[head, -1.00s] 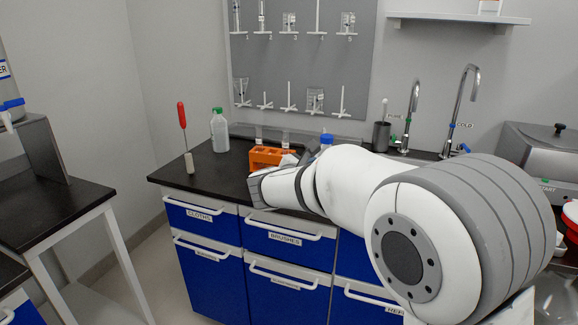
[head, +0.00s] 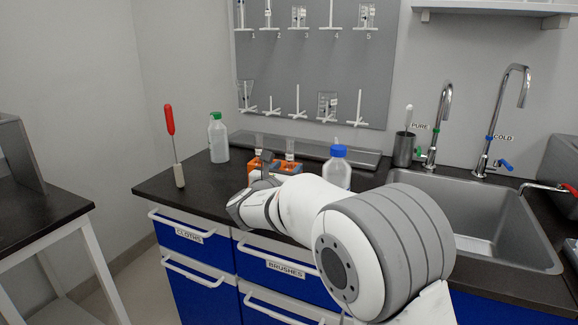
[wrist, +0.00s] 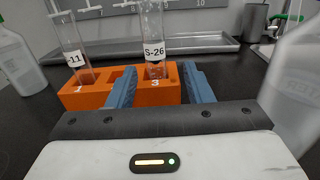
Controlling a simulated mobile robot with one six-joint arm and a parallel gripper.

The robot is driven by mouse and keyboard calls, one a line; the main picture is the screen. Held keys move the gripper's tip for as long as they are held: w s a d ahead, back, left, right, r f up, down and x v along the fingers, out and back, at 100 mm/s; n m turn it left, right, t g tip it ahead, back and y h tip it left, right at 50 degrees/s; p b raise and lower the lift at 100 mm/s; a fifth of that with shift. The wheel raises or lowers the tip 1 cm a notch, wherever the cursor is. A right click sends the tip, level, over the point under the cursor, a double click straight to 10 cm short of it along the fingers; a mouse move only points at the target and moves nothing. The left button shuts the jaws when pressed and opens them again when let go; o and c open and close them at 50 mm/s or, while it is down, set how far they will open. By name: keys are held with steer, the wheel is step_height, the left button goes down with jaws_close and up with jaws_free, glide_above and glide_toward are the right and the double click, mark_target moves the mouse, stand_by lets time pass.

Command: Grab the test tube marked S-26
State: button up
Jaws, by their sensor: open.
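The test tube marked S-26 (wrist: 154,40) stands upright in the right part of an orange rack (wrist: 85,98), in the slot labelled 3. In the wrist view my gripper (wrist: 160,85) is open, with one blue finger on each side of the rack's slot 3, below the S-26 label. The tube is between the fingers in the picture; I cannot tell whether they touch the rack. A second tube, its label ending in 11 (wrist: 75,57), stands in slot 1 to the left. In the head view the rack (head: 257,165) is partly hidden by my arm.
A green-capped bottle (head: 218,140) and a red-handled brush (head: 172,140) stand left of the rack. A blue-capped bottle (head: 338,170) stands close on the right. A metal tray (head: 310,150) lies behind, below the pegboard (head: 310,60). The sink (head: 480,205) is further right.

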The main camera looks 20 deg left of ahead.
mark_target(289, 165)
steer(key=w, duration=0.5)
steer(key=shift+w+a+f+b, duration=0.1)
steer(key=shift+w+b, duration=0.3)
steer(key=shift+c, duration=0.4)
jaws_close()
